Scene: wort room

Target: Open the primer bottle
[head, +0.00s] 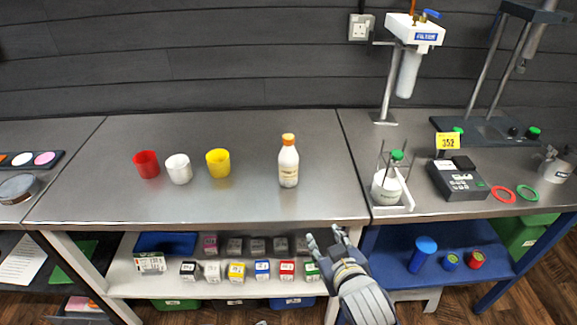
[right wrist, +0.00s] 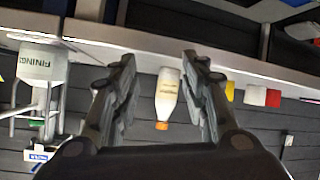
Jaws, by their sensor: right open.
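A white bottle with an orange cap (head: 288,165) stands upright on the steel bench, and I take it as the primer bottle; its label is too small to read. The cap is on. The bottle also shows upside down in the right wrist view (right wrist: 167,92), between my fingers but farther off. My right gripper (head: 325,238) is open and empty, in front of the bench's front edge, below and to the right of the bottle. It does not touch the bottle. My left gripper is not in view.
Red (head: 147,164), white (head: 179,169) and yellow (head: 218,163) cups stand left of the bottle. A green-capped finings bottle (head: 386,187) sits in a stand to the right, beside a dark meter (head: 457,181). Several small boxes lie on the shelf below. The bench around the bottle is clear.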

